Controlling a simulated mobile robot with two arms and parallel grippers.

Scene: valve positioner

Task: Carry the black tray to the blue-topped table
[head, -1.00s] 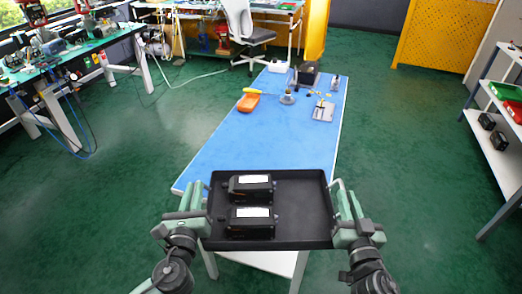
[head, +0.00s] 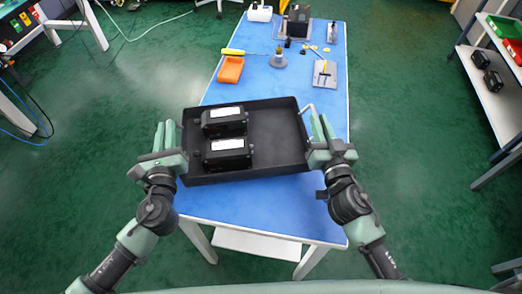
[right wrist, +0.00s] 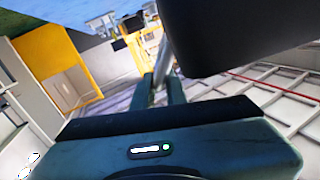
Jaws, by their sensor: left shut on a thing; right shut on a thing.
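The black tray (head: 275,140) is in the head view, over the near part of the blue-topped table (head: 235,205). Two black box-shaped devices with white labels, one (head: 224,121) behind the other (head: 228,154), sit in its left half. My left gripper (head: 178,145) is shut on the tray's left handle, and my right gripper (head: 310,135) is shut on its right handle. The tray looks about level; I cannot tell whether its underside touches the tabletop. In the right wrist view the tray's dark side (right wrist: 235,35) fills the upper right.
On the table's far part lie an orange container (head: 230,70), a yellow-handled screwdriver (head: 233,51), a grey plate (head: 325,74), a small round stand (head: 278,60) and a dark block (head: 298,22). Blue surface between these and the tray is clear. A shelf (head: 490,85) stands at right.

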